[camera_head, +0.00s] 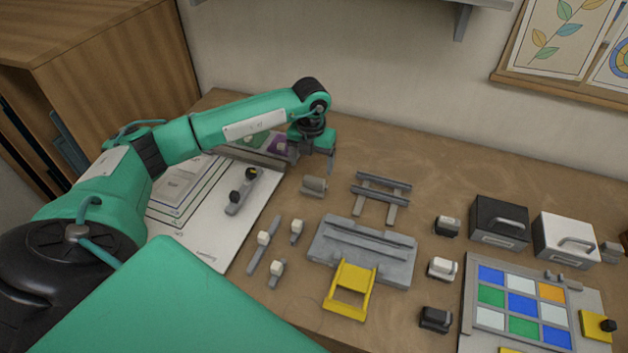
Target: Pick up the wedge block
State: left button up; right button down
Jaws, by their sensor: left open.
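A small grey block (314,186) with a slanted look lies on the brown table, and it seems to be the wedge block; its exact shape is too small to be sure. My left gripper (320,158) hangs above the table just behind this block, pointing down. It is open, with nothing seen between its fingers, and apart from the block. My right gripper is not in view.
A grey rack (380,190) stands right of the block. A grey fixture (335,238) with a yellow frame (350,290) is in front. Small white-topped parts (296,231) lie nearby. Black (499,222) and white boxes (566,238) and a coloured tile panel (468,300) are right.

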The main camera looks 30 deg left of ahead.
aim_at(314, 179)
pick_arm(q)
jog(key=shift+f, duration=0.65)
jog(key=shift+d+f+p, duration=0.15)
jog(key=shift+f+p, duration=0.05)
jog(key=shift+p, duration=0.15)
jog(key=f, duration=0.1)
jog(key=f+p, duration=0.2)
jog(key=f, duration=0.1)
jog(key=shift+d, duration=0.25)
jog(key=shift+f, duration=0.45)
jog(key=shift+c, duration=0.4)
jog(key=c, duration=0.7)
jog(key=shift+c, duration=1.4)
